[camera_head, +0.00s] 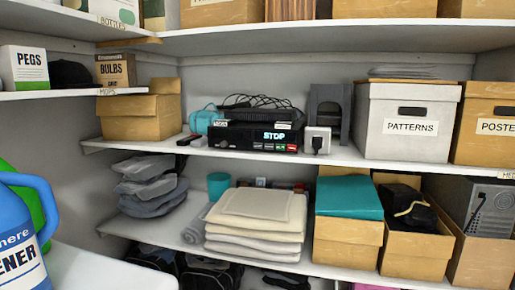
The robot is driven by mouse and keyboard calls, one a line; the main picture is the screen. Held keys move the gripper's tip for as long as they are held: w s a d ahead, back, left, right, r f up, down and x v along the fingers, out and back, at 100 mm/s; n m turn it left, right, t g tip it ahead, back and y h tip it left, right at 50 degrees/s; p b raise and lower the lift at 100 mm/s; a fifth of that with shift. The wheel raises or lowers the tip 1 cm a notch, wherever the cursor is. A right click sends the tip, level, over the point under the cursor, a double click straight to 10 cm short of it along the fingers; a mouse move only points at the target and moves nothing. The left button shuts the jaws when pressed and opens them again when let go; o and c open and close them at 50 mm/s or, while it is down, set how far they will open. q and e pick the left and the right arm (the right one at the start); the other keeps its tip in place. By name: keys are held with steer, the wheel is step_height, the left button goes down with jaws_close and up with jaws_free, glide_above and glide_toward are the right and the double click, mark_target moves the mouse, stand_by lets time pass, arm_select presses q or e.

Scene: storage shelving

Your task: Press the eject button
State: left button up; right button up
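A black video player (245,137) sits on the middle shelf, and its display reads STOP. Small buttons (275,147) run along its lower right front, some green and one or more red. Their labels are too small to read, so I cannot tell which one is eject. A tangle of black cables (262,103) lies on top of the player. Nothing blocks its front in this view. Neither of my grippers is in view.
A white plug adapter (317,141) stands right of the player, then a dark grey upright object (330,108) and a white PATTERNS box (405,122). A cardboard box (142,112) is at left. Folded towels (255,225) lie below. A blue jug (22,235) is near left.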

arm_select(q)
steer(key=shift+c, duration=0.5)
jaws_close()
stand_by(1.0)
